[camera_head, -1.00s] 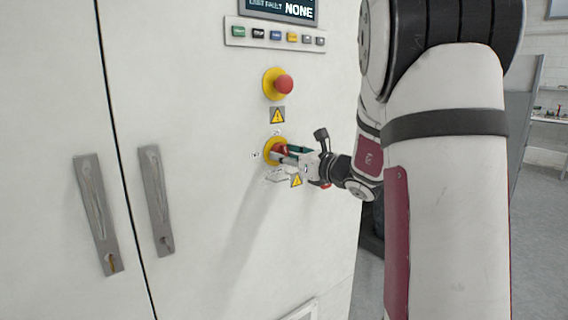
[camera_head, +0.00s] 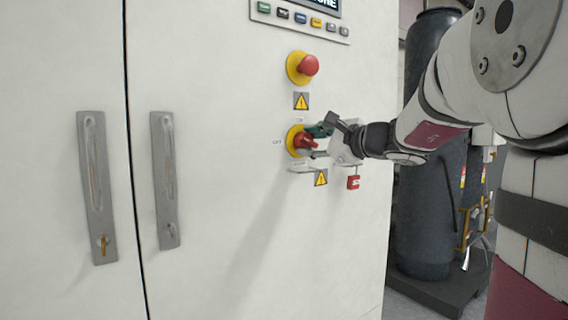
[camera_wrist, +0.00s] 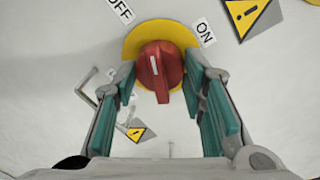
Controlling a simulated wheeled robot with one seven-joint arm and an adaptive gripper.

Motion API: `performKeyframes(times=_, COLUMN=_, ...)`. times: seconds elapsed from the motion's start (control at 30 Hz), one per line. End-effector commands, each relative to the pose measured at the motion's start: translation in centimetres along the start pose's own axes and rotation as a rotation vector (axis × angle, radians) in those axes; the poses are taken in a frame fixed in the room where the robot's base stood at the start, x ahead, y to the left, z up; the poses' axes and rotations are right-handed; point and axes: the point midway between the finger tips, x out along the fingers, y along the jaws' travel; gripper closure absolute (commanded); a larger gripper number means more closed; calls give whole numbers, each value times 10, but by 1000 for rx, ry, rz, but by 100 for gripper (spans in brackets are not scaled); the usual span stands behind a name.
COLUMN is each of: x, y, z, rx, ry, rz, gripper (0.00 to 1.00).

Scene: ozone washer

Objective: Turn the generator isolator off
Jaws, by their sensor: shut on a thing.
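The isolator is a red rotary handle (camera_wrist: 160,72) on a yellow round plate (camera_wrist: 133,42), on the white cabinet front. The wrist view shows an OFF label (camera_wrist: 121,10) at upper left and an ON label (camera_wrist: 204,32) at upper right. The handle's white mark points up, between the two labels. My gripper (camera_wrist: 160,82) has its green-padded fingers on either side of the handle, shut on it. In the head view, the handle (camera_head: 306,142) shows left of my gripper (camera_head: 318,142), which partly covers it.
A red emergency button (camera_head: 308,66) on a yellow base sits above the isolator, under a row of small buttons (camera_head: 300,20). Warning labels (camera_head: 301,101) and a small red item (camera_head: 353,183) are close by. Door handles (camera_head: 98,190) are at left. A dark tank (camera_head: 425,210) stands at right.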

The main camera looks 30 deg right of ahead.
Motion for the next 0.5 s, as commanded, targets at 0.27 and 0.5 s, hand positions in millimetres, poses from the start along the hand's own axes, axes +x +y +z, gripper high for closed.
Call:
performKeyframes(times=0.27, x=1, y=3, z=-2, rx=-232, ry=14, rz=-4, gripper=90)
performKeyframes(times=0.5, x=1, y=2, z=0, rx=-367, ry=24, rz=-5, gripper=90)
